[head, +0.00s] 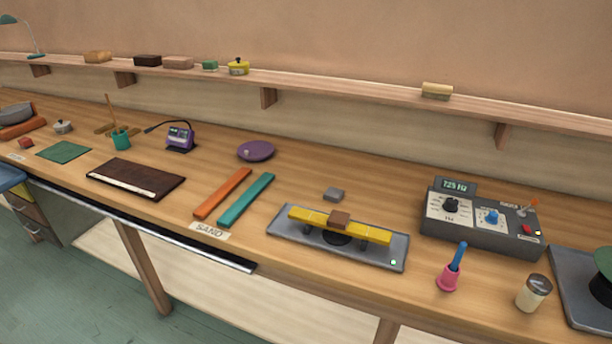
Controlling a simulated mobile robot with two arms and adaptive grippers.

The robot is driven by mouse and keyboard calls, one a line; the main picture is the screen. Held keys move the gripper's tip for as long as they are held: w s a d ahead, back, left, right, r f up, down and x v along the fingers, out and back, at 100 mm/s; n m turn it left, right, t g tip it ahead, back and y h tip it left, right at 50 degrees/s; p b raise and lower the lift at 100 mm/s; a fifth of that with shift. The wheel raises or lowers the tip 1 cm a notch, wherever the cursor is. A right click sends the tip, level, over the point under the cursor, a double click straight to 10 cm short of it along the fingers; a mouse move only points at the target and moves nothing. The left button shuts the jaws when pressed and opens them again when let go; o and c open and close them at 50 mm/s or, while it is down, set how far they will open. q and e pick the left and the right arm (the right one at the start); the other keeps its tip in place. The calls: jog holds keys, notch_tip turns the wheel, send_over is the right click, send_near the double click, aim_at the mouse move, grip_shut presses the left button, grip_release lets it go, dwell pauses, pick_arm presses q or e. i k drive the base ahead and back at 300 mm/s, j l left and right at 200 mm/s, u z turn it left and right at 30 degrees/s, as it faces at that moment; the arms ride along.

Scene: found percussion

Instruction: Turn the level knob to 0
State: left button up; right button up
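A grey control box (482,222) stands on the bench at the right. It has a black knob (450,205) on a white panel at its left and a blue knob (491,217) on a light blue panel beside it. The printing round both knobs is too small to read, so I cannot tell which is the level knob or where it points. A small green-lit display (455,186) sits at the back, with a toggle switch and a red button at the right. Neither of my grippers is in view.
A grey plate (389,261) with a yellow bar (365,232) lies left of the box. A pink bell with a blue handle (450,278) and a jar (533,293) stand in front. A shelf (380,94) runs behind. The bench between plate and box is narrow but clear.

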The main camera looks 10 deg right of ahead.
aim_at(492, 217)
jog(key=z, duration=1.45)
